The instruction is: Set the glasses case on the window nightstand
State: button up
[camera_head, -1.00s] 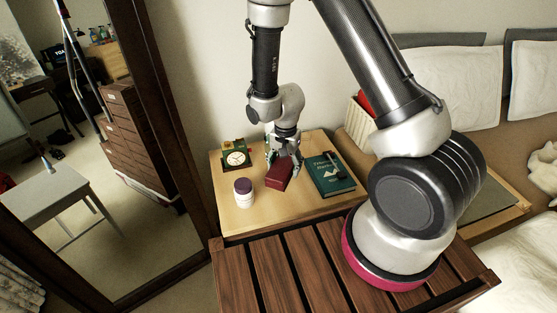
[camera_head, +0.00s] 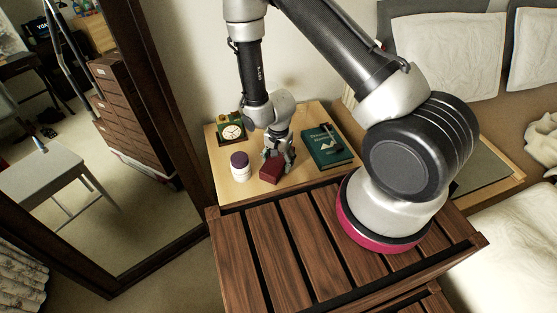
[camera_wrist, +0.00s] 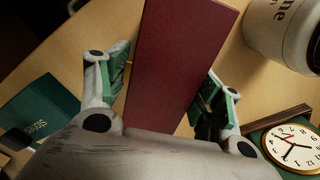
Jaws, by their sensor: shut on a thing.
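The glasses case appears to be the dark red box (camera_head: 271,171), near the front of a light wooden nightstand (camera_head: 214,143). My gripper (camera_head: 277,157) points down over the nightstand and is shut on the case. In the wrist view the case (camera_wrist: 180,60) lies lengthwise between my two fingers (camera_wrist: 162,92), one along each long side. Its near end is hidden behind my gripper body. I cannot tell whether its underside touches the nightstand top. No window shows to tell which nightstand this is.
A white jar with a purple lid (camera_head: 240,166) stands left of the case. A green-framed clock (camera_head: 231,131) is at the back left, and a green book (camera_head: 327,146) with a dark object on it is to the right. A mirror (camera_head: 90,180) stands left; a bed (camera_head: 510,200) is right.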

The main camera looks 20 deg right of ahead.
jog(key=shift+f, duration=0.1)
jog(key=o, duration=1.1)
